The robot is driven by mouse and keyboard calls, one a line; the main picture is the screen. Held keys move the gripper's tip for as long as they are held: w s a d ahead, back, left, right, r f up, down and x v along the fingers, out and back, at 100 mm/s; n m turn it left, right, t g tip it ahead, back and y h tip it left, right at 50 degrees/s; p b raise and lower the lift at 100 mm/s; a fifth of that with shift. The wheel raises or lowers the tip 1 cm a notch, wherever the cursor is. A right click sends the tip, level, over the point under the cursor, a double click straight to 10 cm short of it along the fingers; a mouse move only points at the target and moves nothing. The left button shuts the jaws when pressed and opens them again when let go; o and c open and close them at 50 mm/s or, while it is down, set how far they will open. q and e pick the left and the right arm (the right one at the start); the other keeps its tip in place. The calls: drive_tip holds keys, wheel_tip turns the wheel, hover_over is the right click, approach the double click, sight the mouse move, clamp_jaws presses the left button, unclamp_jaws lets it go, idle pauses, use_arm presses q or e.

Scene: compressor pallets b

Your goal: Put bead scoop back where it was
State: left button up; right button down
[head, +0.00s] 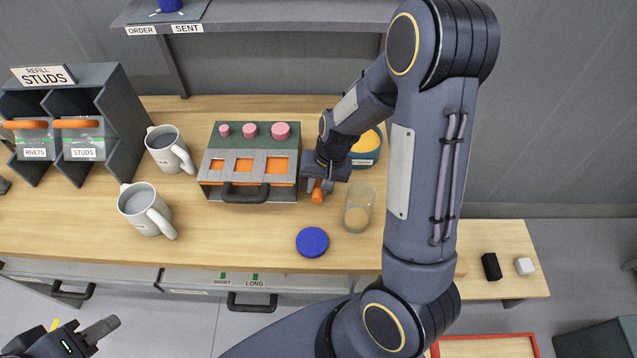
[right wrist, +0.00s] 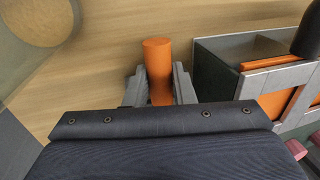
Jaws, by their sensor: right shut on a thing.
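The bead scoop shows as an orange handle (head: 317,192), also seen in the right wrist view (right wrist: 158,62). My right gripper (head: 322,184) is shut on this handle, which sits between both fingers in the right wrist view (right wrist: 158,88). The scoop's bowl end is hidden. The gripper is just right of the grey-green box and left of the blue bowl (head: 372,159) of yellow beads, partly hidden by my right arm. A glass jar (head: 358,212) with some tan contents stands in front of the bowl. My left gripper (head: 92,332) is at the lower left, partly cut off.
The box (head: 212,162) has pink knobs, orange slots and a black handle. A blue lid (head: 312,242) lies near the front edge. Two mugs (head: 168,150) (head: 146,210) and a stud rack (head: 118,118) stand left.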

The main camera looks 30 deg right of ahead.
drive_tip(key=shift+f, duration=0.2)
drive_tip(key=c, duration=1.2)
unclamp_jaws()
drive_tip(key=shift+c, duration=0.2)
drive_tip(key=shift+r, duration=0.15)
drive_tip(key=v, duration=1.2)
drive_tip(key=s+a+r+n+t+y, duration=0.1)
drive_tip(key=s+a+r+n+t, duration=0.1)
drive_tip(key=s, duration=0.6)
drive_tip(key=s+a+r+n+t, duration=0.2)
drive_tip(key=s+a+r, duration=0.3)
drive_tip(key=s, duration=0.3)
drive_tip(key=shift+s+a+r+n+y, duration=0.15)
drive_tip(key=shift+s+a+n+y, duration=0.05)
drive_tip(key=shift+s+n+y, duration=0.2)
